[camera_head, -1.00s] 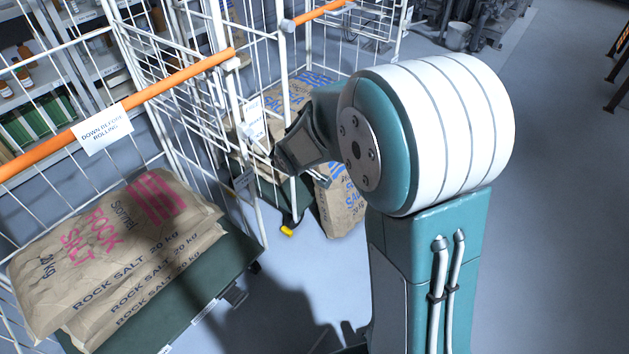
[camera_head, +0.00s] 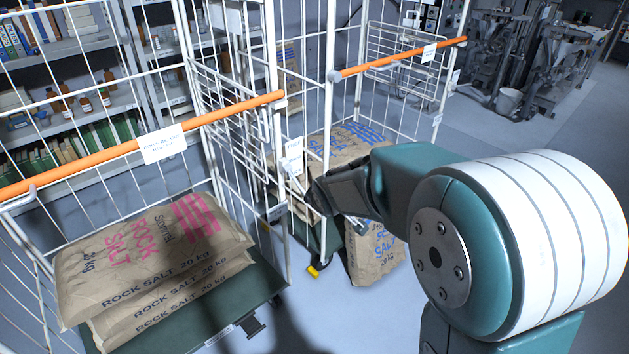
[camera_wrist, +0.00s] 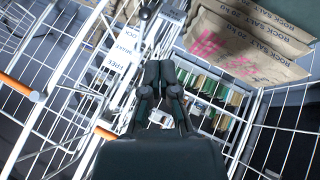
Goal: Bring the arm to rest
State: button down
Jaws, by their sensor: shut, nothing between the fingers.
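My arm reaches from the lower right of the head view, with its large white and teal joint nearest the camera. My gripper (camera_head: 322,190) is at the arm's far end, in front of the white cage uprights in the picture. The wrist view shows its dark fingers (camera_wrist: 161,74) together, with nothing held. I cannot tell from the frames whether it touches the cage bars.
The left roll cage (camera_head: 275,150) holds stacked rock salt sacks (camera_head: 150,260) on a green base. Another cage (camera_head: 333,110) stands behind, with salt sacks (camera_head: 345,145). One sack (camera_head: 372,255) stands upright on the floor. Shelves (camera_head: 90,45) line the back left. Machinery (camera_head: 545,65) stands far right.

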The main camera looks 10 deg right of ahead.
jog(key=s+d+r+m+g+h, duration=0.1)
jog(key=s+d+r+m, duration=0.1)
jog(key=s+d+r, duration=0.3)
jog(key=s+r+m, duration=0.3)
jog(key=s, duration=0.5)
jog(key=s+d+r+m+g, duration=0.1)
jog(key=s+m, duration=0.3)
jog(key=s, duration=1.2)
jog(key=shift+s+d+r+m+g+y, duration=0.3)
jog(key=shift+s+d+r, duration=0.1)
jog(key=shift+r, duration=0.1)
